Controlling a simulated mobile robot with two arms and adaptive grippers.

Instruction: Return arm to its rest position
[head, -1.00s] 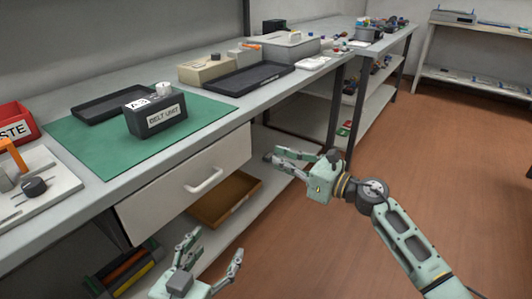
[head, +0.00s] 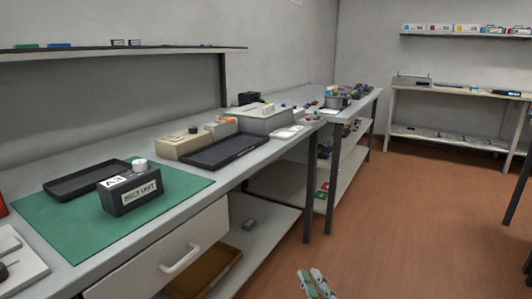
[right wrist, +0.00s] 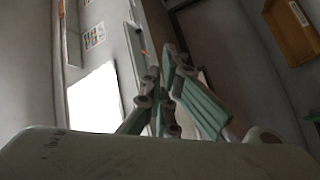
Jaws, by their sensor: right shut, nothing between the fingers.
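My right gripper (head: 317,284) shows at the bottom edge of the head view, low over the brown floor. Its two pale green fingers lie close together, shut with nothing between them. The rest of the right arm is below the frame. In the right wrist view the fingers of the right gripper (right wrist: 168,75) come together, and a pale rounded part of my own arm fills the bottom. My left gripper is outside both views.
The floor (head: 390,230) right of the bench is clear.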

